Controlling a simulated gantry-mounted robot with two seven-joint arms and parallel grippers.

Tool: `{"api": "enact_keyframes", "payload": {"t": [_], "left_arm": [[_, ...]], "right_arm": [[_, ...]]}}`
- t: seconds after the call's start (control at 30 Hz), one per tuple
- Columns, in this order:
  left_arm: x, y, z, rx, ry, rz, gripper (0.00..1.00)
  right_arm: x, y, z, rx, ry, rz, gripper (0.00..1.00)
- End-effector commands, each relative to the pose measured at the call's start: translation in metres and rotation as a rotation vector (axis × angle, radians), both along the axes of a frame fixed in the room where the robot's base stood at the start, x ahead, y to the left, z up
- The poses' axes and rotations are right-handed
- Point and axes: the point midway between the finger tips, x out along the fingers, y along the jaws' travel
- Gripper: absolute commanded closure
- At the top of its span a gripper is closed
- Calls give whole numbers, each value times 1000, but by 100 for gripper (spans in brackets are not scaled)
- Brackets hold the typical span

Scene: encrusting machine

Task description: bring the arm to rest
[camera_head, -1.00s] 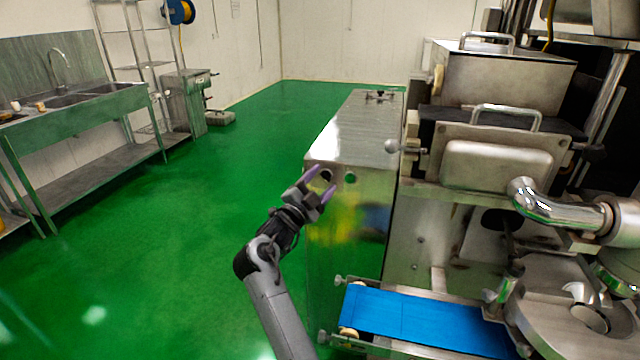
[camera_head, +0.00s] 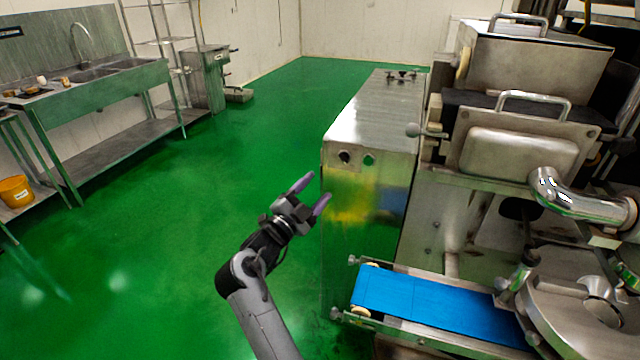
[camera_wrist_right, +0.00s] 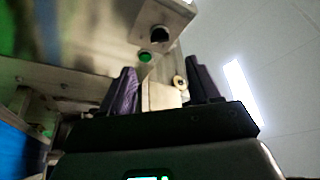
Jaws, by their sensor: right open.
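My right gripper (camera_head: 311,193) is open, with two purple fingertips apart and nothing between them. In the head view it is in the air, in front of the left edge of the steel cabinet (camera_head: 345,215) with a black knob and a green button. In the right wrist view the open fingers of my right gripper (camera_wrist_right: 163,92) show against the cabinet face, with the green button (camera_wrist_right: 145,57) beyond them. I cannot tell the exact gap to the cabinet. My left gripper is not in view.
The encrusting machine (camera_head: 520,150) stands at the right, with a blue conveyor belt (camera_head: 430,308) low in front. A steel sink table (camera_head: 100,95) and an orange bucket (camera_head: 16,191) are at the left. The green floor (camera_head: 170,240) between is clear.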

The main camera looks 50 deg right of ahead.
Motion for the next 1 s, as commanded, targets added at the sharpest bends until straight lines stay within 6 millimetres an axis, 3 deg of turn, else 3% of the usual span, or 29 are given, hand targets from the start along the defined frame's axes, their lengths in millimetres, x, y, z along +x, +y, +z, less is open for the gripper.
{"api": "enact_keyframes", "payload": {"t": [0.63, 0.87, 1.0], "left_arm": [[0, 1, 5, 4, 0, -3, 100], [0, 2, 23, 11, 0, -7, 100], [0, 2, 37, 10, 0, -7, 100]], "right_arm": [[2, -5, -7, 10, 22, 64, 38], [18, -5, -33, 46, 184, 398, 38], [27, 36, -63, 76, 422, 720, 38]]}}
